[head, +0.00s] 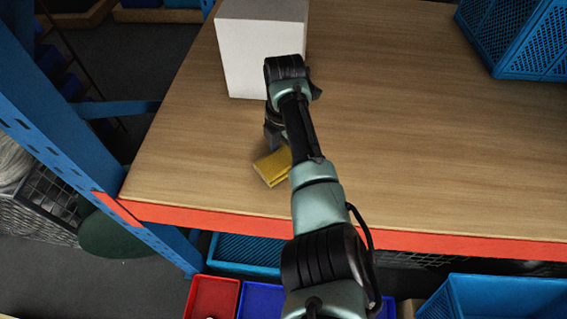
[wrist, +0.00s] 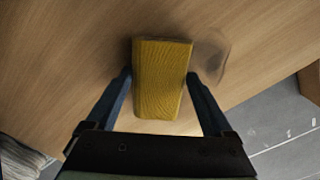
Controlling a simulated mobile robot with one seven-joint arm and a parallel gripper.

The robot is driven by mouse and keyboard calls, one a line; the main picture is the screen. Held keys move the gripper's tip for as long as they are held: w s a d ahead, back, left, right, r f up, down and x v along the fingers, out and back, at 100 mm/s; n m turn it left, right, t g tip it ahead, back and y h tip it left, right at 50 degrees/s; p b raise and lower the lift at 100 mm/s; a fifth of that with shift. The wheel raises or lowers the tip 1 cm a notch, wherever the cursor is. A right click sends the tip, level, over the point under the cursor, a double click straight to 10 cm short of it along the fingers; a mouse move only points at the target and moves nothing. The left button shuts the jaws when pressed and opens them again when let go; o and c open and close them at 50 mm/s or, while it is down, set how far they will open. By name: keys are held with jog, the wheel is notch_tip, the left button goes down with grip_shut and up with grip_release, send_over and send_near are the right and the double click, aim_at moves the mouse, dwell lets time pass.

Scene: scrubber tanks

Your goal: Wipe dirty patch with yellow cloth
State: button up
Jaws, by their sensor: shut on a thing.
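The yellow cloth (head: 272,168) is a folded block near the front left part of the wooden shelf top. It also shows in the wrist view (wrist: 162,80). My gripper (wrist: 162,82) is shut on the cloth, with one dark finger at each side of it. In the head view my gripper (head: 274,150) is partly hidden behind my arm. The dirty patch (wrist: 212,55) is a faint dark smudge on the wood, just right of the cloth in the wrist view. Part of it may be hidden by the cloth and finger. I cannot make out the patch in the head view.
A white box (head: 248,55) stands on the shelf top (head: 430,130) behind my gripper. A blue crate (head: 520,40) stands at the back right. The orange front edge (head: 200,216) is close to the cloth. A blue upright (head: 60,130) stands at left. The shelf's right middle is clear.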

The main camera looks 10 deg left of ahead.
jog(key=shift+w+f+b, duration=0.15)
jog(key=shift+w+b, duration=0.25)
jog(key=shift+b, duration=0.15)
jog(key=shift+w+f+b, duration=0.15)
jog(key=shift+w+b, duration=0.3)
jog(key=shift+b, duration=0.45)
jog(key=w+b, duration=0.2)
jog(key=b, duration=0.3)
jog(key=shift+w, duration=0.2)
jog(key=shift+w+r+b, duration=0.2)
jog(key=shift+w+b, duration=0.2)
jog(key=shift+b, duration=0.7)
jog(key=shift+r, duration=0.15)
notch_tip(320, 180, up, 6)
jog(key=p, duration=0.5)
jog(key=shift+p, duration=0.3)
